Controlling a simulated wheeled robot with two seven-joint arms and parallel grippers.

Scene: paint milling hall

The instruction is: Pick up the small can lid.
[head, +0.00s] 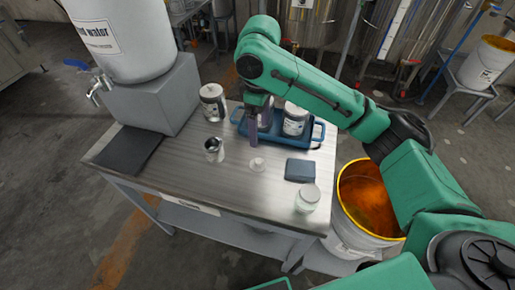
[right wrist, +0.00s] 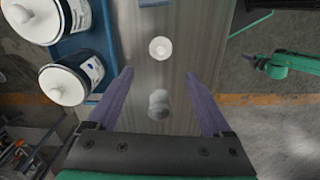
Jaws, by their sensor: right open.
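The small can lid (head: 257,164) is a small white disc with a raised middle, lying on the bare metal tabletop. In the right wrist view the lid (right wrist: 160,48) shows ahead of the fingertips, centred between their lines. My right gripper (head: 254,143) points down above the table, a little beyond the lid in the head view. My left gripper is outside the head view.
A shiny metal cup (head: 214,152) stands left of the lid. A blue tray (head: 317,139) with white-lidded cans is behind it. A dark blue block (head: 300,170) and a white-lidded jar (head: 308,198) stand to the right. An orange-filled bucket (head: 367,198) is beside the table.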

